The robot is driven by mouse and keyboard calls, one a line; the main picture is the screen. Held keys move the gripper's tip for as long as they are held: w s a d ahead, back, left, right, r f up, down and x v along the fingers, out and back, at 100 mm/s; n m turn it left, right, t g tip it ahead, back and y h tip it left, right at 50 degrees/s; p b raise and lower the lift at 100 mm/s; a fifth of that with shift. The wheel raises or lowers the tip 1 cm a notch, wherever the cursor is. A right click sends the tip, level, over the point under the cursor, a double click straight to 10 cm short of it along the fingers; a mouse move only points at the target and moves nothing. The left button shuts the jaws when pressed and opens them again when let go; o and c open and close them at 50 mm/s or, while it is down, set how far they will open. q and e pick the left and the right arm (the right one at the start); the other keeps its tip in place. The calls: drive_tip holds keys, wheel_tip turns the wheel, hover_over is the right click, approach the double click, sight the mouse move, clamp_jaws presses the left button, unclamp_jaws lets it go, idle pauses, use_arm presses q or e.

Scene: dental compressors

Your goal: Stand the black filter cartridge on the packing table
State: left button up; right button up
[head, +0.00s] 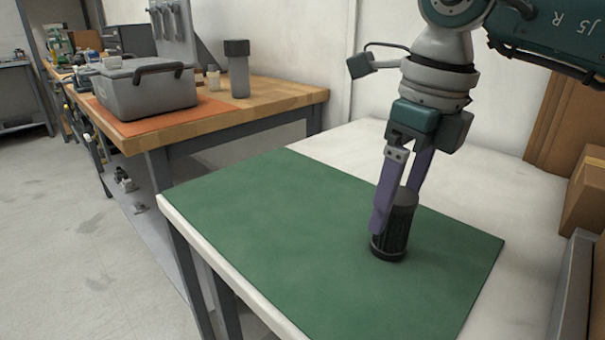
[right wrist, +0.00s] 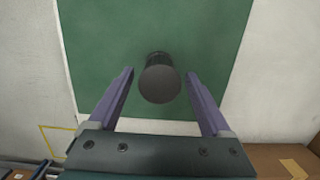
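The black filter cartridge (head: 398,228) stands upright on the green mat (head: 290,220) of the white packing table (head: 345,147). In the right wrist view its round dark top (right wrist: 160,84) lies between the fingers. My right gripper (head: 397,207) points down over the cartridge, with one purple finger on either side. The right wrist view shows my right gripper (right wrist: 160,76) open, with green mat visible between each finger and the cartridge. The head view hides part of the far finger behind the cartridge. My left gripper is in neither view.
A wooden workbench (head: 260,100) at the back left holds a grey lidded case (head: 150,90) on an orange mat and a grey cylinder with a black cap (head: 238,70). Cardboard boxes (head: 588,195) stand at the right edge. The mat left of the cartridge is clear.

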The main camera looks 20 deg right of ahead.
drive_tip(key=shift+r, duration=0.15)
drive_tip(key=shift+r, duration=0.25)
wheel_tip(320, 180, up, 12)
drive_tip(key=s+p, duration=0.1)
drive_tip(key=shift+s+d+f+p, duration=0.15)
drive_tip(key=shift+d+f+p, duration=0.15)
drive_tip(key=shift+p, duration=0.1)
